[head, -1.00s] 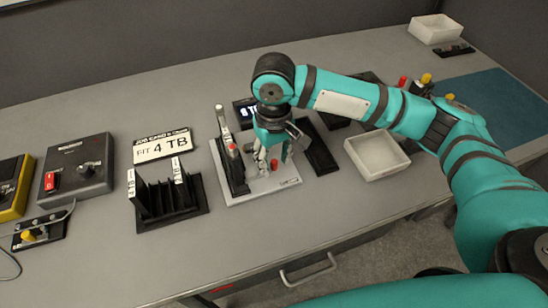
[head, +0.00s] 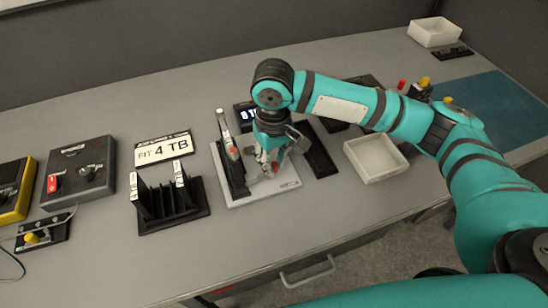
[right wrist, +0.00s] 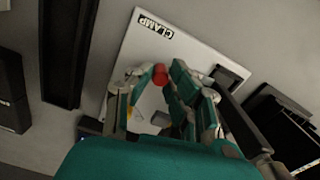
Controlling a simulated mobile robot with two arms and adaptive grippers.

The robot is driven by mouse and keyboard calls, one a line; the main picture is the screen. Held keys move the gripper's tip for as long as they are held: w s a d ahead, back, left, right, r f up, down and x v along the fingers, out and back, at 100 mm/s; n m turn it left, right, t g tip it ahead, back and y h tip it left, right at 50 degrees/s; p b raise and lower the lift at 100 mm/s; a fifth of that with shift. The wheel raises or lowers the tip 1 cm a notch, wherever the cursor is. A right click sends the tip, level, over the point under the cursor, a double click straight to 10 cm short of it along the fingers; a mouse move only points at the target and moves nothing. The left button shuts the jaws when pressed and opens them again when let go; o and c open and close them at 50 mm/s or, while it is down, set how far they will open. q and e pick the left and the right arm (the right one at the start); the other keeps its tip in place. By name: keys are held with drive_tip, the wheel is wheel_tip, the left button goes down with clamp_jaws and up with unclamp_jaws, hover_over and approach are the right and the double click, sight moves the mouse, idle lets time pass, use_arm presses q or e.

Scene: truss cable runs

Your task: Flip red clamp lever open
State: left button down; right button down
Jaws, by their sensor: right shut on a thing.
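The clamp stands on a light grey plate (head: 285,184) marked CLAMP in the right wrist view (right wrist: 200,45). The red clamp lever's round tip (right wrist: 160,74) shows between the fingertips of my right gripper (right wrist: 154,80). In the head view, my right gripper (head: 267,166) points down over the plate and hides most of the clamp. It is shut on the red lever. How far the lever is tilted cannot be told. My left gripper is not in view.
A black slotted rack (head: 172,210) stands left of the plate, below a sign reading FIT 4 TB (head: 163,150). A white open bin (head: 377,157) lies to the right. A dark box with a red switch (head: 78,172) stands at far left. The front table strip is clear.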

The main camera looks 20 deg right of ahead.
drive_tip(key=n+p, duration=0.2)
drive_tip(key=p, duration=0.2)
drive_tip(key=w+a+n+p, duration=0.1)
drive_tip(key=n+p, duration=0.2)
drive_tip(key=p, duration=0.1)
drive_tip(key=w+n+p, duration=0.1)
drive_tip(key=n+p, duration=0.2)
drive_tip(key=p, duration=0.1)
drive_tip(key=shift+a+r, duration=0.2)
drive_tip(key=shift+r, duration=0.1)
drive_tip(key=n+p, duration=0.2)
drive_tip(key=shift+w+a+f+n, duration=0.1)
drive_tip(key=shift+w+a+n, duration=0.1)
drive_tip(key=shift+a+n, duration=0.2)
drive_tip(key=shift+w+a+f+n+p, duration=0.1)
drive_tip(key=shift+a+n+p, duration=0.1)
drive_tip(key=shift+n+p, duration=0.5)
drive_tip(key=shift+w+a+f+n+p, duration=0.1)
drive_tip(key=shift+a+n+p, duration=0.15)
drive_tip(key=shift+n, duration=0.75)
drive_tip(key=c, duration=1.2)
unclamp_jaws()
drive_tip(key=shift+s, duration=0.1)
drive_tip(key=shift+c, duration=0.2)
drive_tip(key=shift+d, duration=0.1)
